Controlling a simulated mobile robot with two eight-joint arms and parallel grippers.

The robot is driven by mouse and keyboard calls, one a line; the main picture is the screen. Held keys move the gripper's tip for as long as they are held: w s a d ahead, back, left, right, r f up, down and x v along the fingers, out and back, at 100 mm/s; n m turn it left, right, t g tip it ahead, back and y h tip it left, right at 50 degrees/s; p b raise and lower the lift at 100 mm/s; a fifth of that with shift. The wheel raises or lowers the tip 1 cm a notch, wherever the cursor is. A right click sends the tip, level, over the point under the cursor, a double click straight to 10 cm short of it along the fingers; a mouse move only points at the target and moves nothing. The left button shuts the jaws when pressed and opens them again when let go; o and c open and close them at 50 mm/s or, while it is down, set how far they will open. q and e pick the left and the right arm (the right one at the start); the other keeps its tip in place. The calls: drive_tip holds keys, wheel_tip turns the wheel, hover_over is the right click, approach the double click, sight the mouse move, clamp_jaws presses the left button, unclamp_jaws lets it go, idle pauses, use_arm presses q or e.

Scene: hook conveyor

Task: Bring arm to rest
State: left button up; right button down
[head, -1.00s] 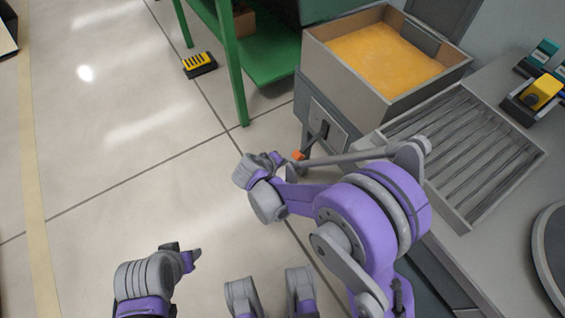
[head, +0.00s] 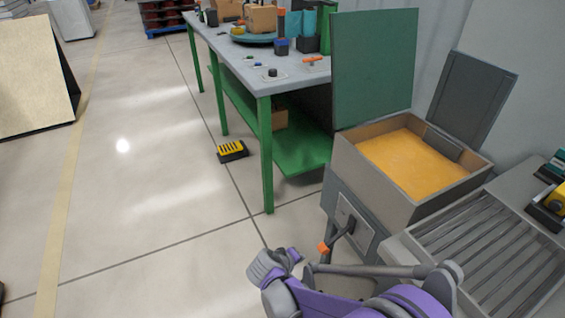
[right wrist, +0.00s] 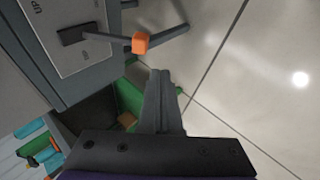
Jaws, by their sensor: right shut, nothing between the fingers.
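My right arm (head: 315,298) comes in from the bottom right of the head view, folded low in front of the grey machine. My right gripper (right wrist: 160,78) is shut and empty in the right wrist view, its fingers together and pointing over the floor. The wrist end of this arm (head: 275,265) shows in the head view, left of the machine's lever; the fingertips are hard to make out there. The lever's orange knob (head: 322,248) is apart from the gripper, and it also shows in the right wrist view (right wrist: 141,43). My left gripper is out of view.
The grey bin (head: 375,185) with orange-yellow contents stands above the lever panel. A slatted rack (head: 490,245) is at the right. A green-legged workbench (head: 265,150) stands behind. A black-and-yellow object (head: 232,151) lies on the floor. The floor at the left is open.

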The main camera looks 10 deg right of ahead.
drive_tip(key=s+d+r+m+g+y, duration=0.1)
drive_tip(key=s+d+r+m+y, duration=0.15)
drive_tip(key=s, duration=0.65)
drive_tip(key=s+d+r+m+y, duration=0.15)
drive_tip(key=s+r, duration=0.25)
drive_tip(key=s, duration=0.4)
drive_tip(key=s+d+r+m+g+y, duration=0.1)
drive_tip(key=s+d+r+m+y, duration=0.15)
drive_tip(key=s, duration=0.65)
use_arm(q)
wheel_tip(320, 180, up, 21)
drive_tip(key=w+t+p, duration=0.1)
drive_tip(key=p, duration=1.7)
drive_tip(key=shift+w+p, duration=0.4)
use_arm(e)
wheel_tip(320, 180, up, 21)
drive_tip(key=w+t, duration=0.1)
drive_tip(key=w, duration=0.1)
drive_tip(key=shift+w+d+r+h, duration=0.2)
drive_tip(key=shift+w+d+h, duration=0.05)
drive_tip(key=shift+d+h, duration=0.1)
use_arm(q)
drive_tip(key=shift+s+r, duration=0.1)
use_arm(e)
drive_tip(key=shift+s+n, duration=0.1)
drive_tip(key=shift+n, duration=0.15)
